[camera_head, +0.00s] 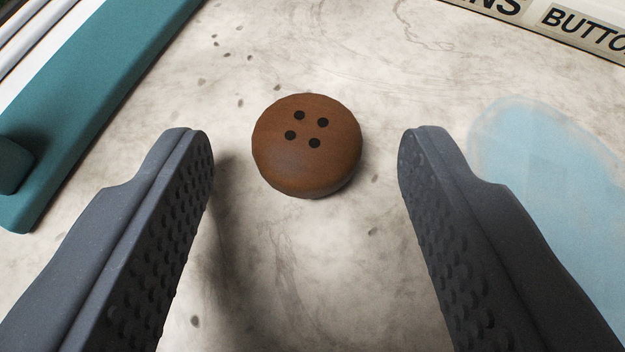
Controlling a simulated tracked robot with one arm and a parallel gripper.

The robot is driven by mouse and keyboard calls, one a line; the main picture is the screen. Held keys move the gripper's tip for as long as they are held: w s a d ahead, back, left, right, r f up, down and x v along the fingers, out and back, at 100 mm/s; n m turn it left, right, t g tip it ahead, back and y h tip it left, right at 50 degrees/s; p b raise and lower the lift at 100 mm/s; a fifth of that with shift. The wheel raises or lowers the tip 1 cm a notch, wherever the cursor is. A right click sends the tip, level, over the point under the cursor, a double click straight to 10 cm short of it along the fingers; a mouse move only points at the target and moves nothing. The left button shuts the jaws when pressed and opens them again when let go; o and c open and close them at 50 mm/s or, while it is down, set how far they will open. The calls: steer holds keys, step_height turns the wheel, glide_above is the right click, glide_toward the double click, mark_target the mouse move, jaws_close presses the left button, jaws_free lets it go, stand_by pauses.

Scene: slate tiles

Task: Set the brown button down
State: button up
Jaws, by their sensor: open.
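The brown button (307,160) is round and thick, with several dark holes in its top. It lies flat on the pale, stained stone-like surface, in the upper middle of the head camera view. My gripper (305,150) is open, with one dark, studded finger on each side of the button. Clear gaps show between the button and both fingers, and nothing is held. The button is fully visible.
A teal bar-shaped object (95,90) runs along the upper left. A light blue patch (540,170) lies on the surface at the right, partly behind the right finger. A labelled edge reading "BUTTO" (590,32) crosses the top right. The surface around the button is clear.

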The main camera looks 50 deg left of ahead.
steer(key=shift+f+b, duration=0.2)
steer(key=shift+b, duration=0.3)
steer(key=v, duration=1.4)
steer(key=shift+w+r+p, duration=0.15)
steer(key=shift+r+p, duration=0.1)
steer(key=shift+p, duration=0.2)
